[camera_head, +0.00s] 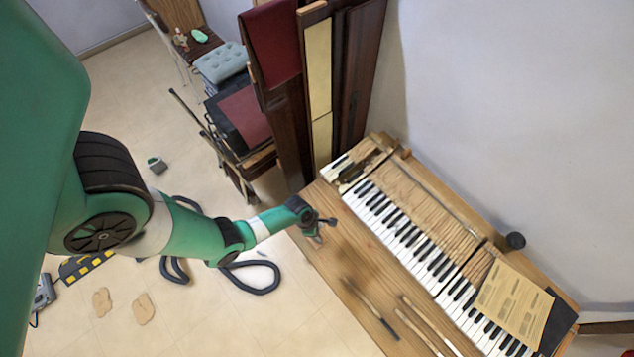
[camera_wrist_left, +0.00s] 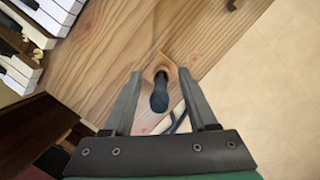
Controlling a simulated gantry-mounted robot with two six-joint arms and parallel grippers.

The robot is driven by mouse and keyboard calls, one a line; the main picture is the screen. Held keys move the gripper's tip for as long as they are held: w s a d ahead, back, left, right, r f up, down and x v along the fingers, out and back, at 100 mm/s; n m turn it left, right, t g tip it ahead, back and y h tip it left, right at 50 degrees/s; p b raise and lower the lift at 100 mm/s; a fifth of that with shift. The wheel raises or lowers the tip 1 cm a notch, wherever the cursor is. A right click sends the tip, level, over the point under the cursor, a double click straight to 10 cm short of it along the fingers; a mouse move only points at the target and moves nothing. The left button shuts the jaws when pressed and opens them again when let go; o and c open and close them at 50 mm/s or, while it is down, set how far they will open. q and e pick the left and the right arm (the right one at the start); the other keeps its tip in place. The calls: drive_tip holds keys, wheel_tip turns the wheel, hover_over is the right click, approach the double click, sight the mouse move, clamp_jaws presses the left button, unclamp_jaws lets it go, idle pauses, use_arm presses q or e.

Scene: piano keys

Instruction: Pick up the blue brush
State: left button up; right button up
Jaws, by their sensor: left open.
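My left gripper (camera_head: 324,222) is over the near-left edge of the wooden table in the head view. It is open, with its two fingers (camera_wrist_left: 160,76) apart in the left wrist view. A dark blue-black rounded piece (camera_wrist_left: 159,98) with a brown wooden part shows between the fingers, likely the blue brush. I cannot tell whether the fingers touch it. A thin blue-grey strip (camera_wrist_left: 178,122) shows just below it, partly hidden by the gripper. In the head view, the brush is too small and covered to make out clearly. My right gripper is not in view.
The wooden table (camera_head: 330,262) carries a piano keyboard (camera_head: 420,255) and a printed sheet (camera_head: 512,300). Slim dark-ended tools (camera_head: 370,308) lie near its front edge. Tall wooden panels (camera_head: 318,90) stand behind. A black hose (camera_head: 262,290) lies on the floor.

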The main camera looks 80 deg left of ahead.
use_arm(q)
drive_tip(key=shift+w+f, duration=0.1)
drive_tip(key=shift+f, duration=0.05)
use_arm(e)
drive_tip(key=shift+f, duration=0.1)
use_arm(q)
clamp_jaws()
